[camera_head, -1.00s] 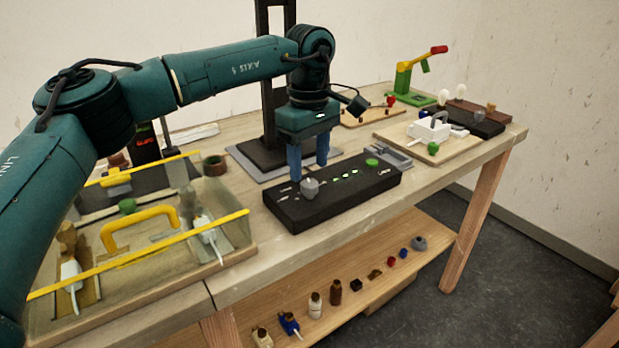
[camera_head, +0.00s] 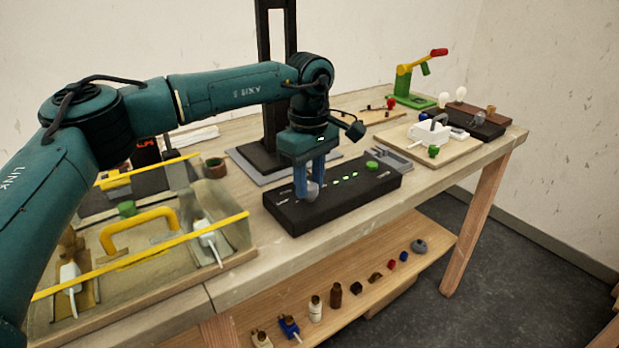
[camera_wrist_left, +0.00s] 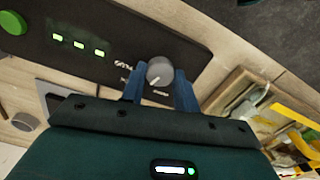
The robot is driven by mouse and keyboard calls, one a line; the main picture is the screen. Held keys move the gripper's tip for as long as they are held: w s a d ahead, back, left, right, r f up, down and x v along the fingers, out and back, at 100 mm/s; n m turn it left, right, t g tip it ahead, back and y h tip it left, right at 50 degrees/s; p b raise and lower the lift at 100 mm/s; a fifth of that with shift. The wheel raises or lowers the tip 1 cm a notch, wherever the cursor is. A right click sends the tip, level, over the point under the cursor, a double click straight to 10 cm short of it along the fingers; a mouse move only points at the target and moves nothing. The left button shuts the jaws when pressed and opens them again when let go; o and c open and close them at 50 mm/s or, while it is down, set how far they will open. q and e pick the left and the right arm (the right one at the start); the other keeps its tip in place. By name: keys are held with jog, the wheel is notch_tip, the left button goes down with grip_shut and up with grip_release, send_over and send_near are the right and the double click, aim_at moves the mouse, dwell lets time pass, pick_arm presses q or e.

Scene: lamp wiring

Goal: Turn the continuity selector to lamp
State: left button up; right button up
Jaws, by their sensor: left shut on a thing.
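The continuity selector is a grey round knob (camera_head: 312,190) at the left end of a black tester box (camera_head: 345,211). My left gripper (camera_head: 309,186) is lowered over the box with its blue fingers on either side of the knob, shut on it. In the left wrist view the knob (camera_wrist_left: 159,72) sits between the fingertips, and a light pointer line shows on its face. Labels beside it are too small to read. Green lights and a green button (camera_head: 372,165) are on the box. My right gripper is out of view.
A clear-walled tray with yellow bars (camera_head: 150,254) stands left of the box. A black post (camera_head: 268,80) on a grey base rises behind it. A board with a white fixture (camera_head: 428,133) lies to the right. Small parts stand on the lower shelf (camera_head: 400,275).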

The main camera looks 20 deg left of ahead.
pick_arm(q)
jog(key=shift+c, duration=1.3)
jog(key=shift+n, duration=0.3)
jog(key=n+p, duration=0.1)
jog(key=n, duration=0.2)
jog(key=shift+r+n, duration=0.1)
jog(key=shift+n, duration=0.2)
jog(key=n+p, duration=0.1)
jog(key=n, duration=0.3)
jog(key=shift+n, duration=0.3)
jog(key=n, duration=0.4)
jog(key=shift+n+p, duration=0.3)
jog(key=shift+p, duration=0.05)
jog(key=shift+n, duration=2.3)
jog(key=o, duration=1)
jog(key=shift+c, duration=0.2)
